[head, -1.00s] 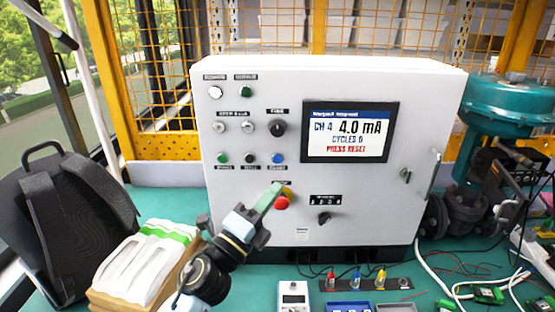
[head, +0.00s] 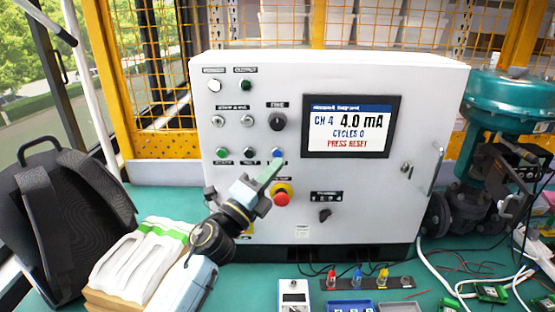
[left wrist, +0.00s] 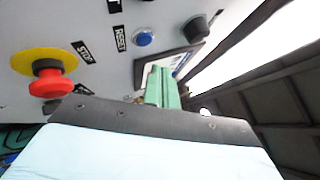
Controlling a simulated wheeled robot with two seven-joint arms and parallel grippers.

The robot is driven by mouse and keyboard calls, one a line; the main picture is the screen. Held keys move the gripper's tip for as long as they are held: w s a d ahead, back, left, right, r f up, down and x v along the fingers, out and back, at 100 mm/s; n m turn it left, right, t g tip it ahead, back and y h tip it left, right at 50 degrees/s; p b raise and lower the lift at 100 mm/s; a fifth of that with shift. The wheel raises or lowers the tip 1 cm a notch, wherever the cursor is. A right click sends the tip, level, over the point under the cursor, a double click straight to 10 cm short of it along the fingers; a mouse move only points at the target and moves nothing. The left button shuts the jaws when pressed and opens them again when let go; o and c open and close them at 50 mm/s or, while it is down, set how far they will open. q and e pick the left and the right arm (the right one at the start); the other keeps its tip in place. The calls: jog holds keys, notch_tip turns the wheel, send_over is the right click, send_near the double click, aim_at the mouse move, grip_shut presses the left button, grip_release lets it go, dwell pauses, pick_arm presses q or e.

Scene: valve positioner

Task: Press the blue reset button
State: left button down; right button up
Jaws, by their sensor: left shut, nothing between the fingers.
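The blue reset button (head: 278,152) is on the front of the white control box, at the right end of its lower button row. It shows in the left wrist view (left wrist: 144,37) beside a RESET label. My left gripper (head: 274,168) is shut and empty, its green fingers angled up just below the button. In the left wrist view the green fingertips (left wrist: 159,72) appear slightly below and right of the button, with a gap in the picture. The display (head: 347,128) reads CH 4, 4.0 mA, CYCLES 0, PRESS RESET. My right gripper is not in view.
A red stop button on a yellow ring (head: 282,198) sits just below the fingers. A black knob (head: 277,121) is above the blue button, and a black button (head: 249,153) is to its left. Test leads and a meter (head: 293,296) lie in front of the box.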

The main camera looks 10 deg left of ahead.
pick_arm(q)
jog(key=shift+w+a, duration=0.2)
jog(key=shift+w, duration=0.7)
jog(key=shift+b, duration=0.3)
dwell(1.1)
jog(key=shift+w+a, duration=0.1)
jog(key=shift+w, duration=0.3)
jog(key=shift+w+b, duration=0.35)
dwell(0.5)
jog(key=shift+s, duration=0.15)
dwell(0.3)
jog(key=shift+s+p, duration=0.4)
jog(key=shift+s, duration=0.2)
